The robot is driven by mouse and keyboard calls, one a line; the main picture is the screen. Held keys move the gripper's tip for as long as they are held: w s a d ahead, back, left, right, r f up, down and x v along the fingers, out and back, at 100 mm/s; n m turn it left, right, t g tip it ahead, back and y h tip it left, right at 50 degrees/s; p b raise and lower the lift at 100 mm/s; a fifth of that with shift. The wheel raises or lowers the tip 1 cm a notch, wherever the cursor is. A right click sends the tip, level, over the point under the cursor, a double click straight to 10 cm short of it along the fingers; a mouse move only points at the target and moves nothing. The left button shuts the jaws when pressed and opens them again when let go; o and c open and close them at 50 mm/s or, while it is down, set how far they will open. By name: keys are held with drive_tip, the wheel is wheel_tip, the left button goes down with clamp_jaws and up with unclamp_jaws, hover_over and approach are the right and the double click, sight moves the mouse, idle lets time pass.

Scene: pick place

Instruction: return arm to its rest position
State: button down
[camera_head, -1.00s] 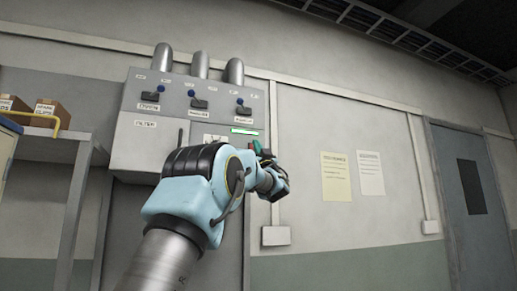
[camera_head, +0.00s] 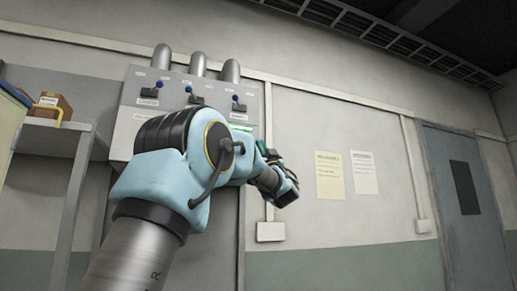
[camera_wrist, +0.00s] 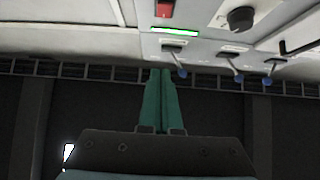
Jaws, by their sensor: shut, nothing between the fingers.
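My arm reaches up from the bottom of the head view, its light blue joints in front of a grey wall panel (camera_head: 160,95). My gripper is at the arm's far end, right of the panel, mostly hidden behind my wrist in the head view. In the wrist view my gripper (camera_wrist: 161,75) shows two green fingers side by side, shut and empty. The panel also shows at the top of the wrist view, upside down, with a red switch (camera_wrist: 165,9), a lit green strip (camera_wrist: 175,30), a black knob (camera_wrist: 241,19) and blue-tipped levers (camera_wrist: 182,72). The fingers appear apart from it.
A shelf (camera_head: 50,137) with a cardboard box (camera_head: 58,105) stands at the left. Two paper notices (camera_head: 329,175) hang on the wall right of my arm, and a blue-grey door (camera_head: 460,200) is farther right. A cable tray (camera_head: 370,40) runs along the ceiling.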

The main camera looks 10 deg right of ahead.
idle(0.6)
drive_tip(key=w+a+f+m+g+h+p, duration=0.1)
drive_tip(key=w+f+m+g+h, duration=0.3)
drive_tip(key=f, duration=0.5)
drive_tip(key=w+a+f+m+g+h+p, duration=0.1)
drive_tip(key=w+f+m+g+h, duration=0.2)
drive_tip(key=f+h, duration=0.35)
drive_tip(key=s+a+f+g+y, duration=0.1)
drive_tip(key=a+f+g, duration=0.2)
drive_tip(key=f, duration=0.6)
drive_tip(key=s+a+f+g+y, duration=0.1)
drive_tip(key=a+f+g+y, duration=0.2)
drive_tip(key=f, duration=0.7)
drive_tip(key=s+a+f+n+g+p, duration=0.1)
drive_tip(key=s+a+f+g, duration=0.35)
drive_tip(key=s+f, duration=0.3)
drive_tip(key=s+a+f+n+g+p, duration=0.1)
drive_tip(key=s+a+f+g, duration=0.2)
drive_tip(key=s+a+f, duration=0.45)
drive_tip(key=s+a+f+n+g+y, duration=0.1)
drive_tip(key=s+a+f+g, duration=0.1)
drive_tip(key=s+f, duration=0.3)
drive_tip(key=s+a+f+n+g+y, duration=0.1)
drive_tip(key=s+a+f+g, duration=0.2)
drive_tip(key=s, duration=0.7)
wheel_tip(320, 180, down, 2)
drive_tip(key=shift+s+a+f+p, duration=0.1)
drive_tip(key=shift+s+a+p, duration=0.2)
drive_tip(key=shift+a, duration=0.45)
drive_tip(key=shift+g+y, duration=0.25)
